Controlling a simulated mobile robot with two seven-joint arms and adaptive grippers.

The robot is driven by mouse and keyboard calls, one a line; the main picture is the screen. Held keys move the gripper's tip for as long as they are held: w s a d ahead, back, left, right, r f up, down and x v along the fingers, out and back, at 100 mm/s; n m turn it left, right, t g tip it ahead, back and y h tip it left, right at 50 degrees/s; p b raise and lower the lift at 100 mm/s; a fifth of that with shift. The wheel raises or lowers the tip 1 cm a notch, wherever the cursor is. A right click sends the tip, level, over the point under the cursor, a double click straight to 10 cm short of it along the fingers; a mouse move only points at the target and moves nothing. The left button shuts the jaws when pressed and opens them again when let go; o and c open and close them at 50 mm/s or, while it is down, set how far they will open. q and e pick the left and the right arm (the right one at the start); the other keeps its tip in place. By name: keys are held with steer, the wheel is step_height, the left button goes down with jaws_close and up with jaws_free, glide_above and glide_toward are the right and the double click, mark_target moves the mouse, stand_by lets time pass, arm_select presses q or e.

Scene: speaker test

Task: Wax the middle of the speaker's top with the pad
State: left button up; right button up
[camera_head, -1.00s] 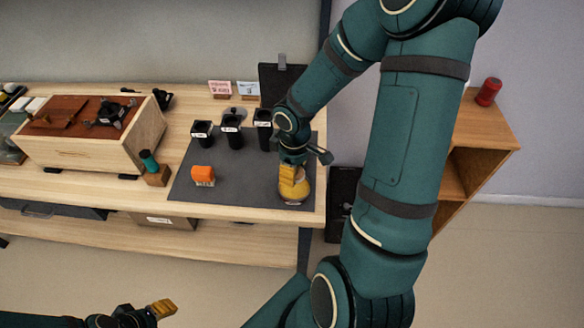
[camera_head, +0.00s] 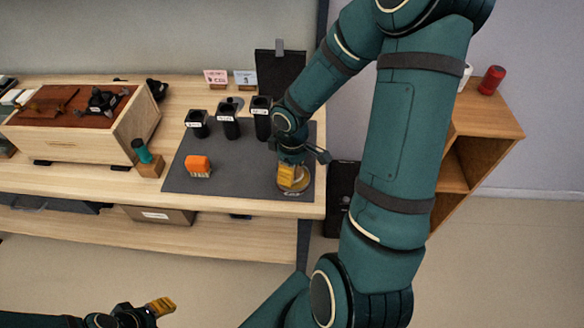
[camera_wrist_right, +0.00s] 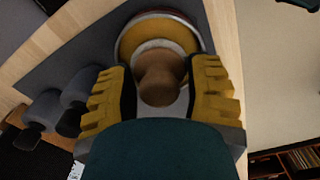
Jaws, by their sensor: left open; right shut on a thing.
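The speaker is a pale wooden box (camera_head: 78,143) with a reddish-brown top (camera_head: 55,112), lying at the left of the workbench in the head view. Dark fittings rest on its top. The pad has a brown knob (camera_wrist_right: 162,78) and a round, yellowish base (camera_wrist_right: 160,36) in the right wrist view. My right gripper (camera_head: 288,182) is shut on the knob, over the front right of the grey mat (camera_head: 235,168). I cannot tell whether the pad touches what is under it. My left gripper (camera_head: 165,306) is open and empty, low at the left, away from the bench.
An orange block (camera_head: 198,166) sits on the mat, with several black holders (camera_head: 229,124) behind it. A green-topped item on a wooden block (camera_head: 150,164) stands between speaker and mat. Small cards (camera_head: 216,78) stand at the back. A wooden shelf (camera_head: 486,120) is at right.

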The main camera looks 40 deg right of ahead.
steer(key=shift+f+b, duration=0.5)
steer(key=shift+f, duration=0.05)
stand_by(1.3)
stand_by(0.5)
step_height(320, 180, up, 5)
steer(key=p, duration=0.4)
steer(key=shift+r+p, duration=1.05)
steer(key=shift+p, duration=0.05)
steer(key=shift+a+f, duration=0.1)
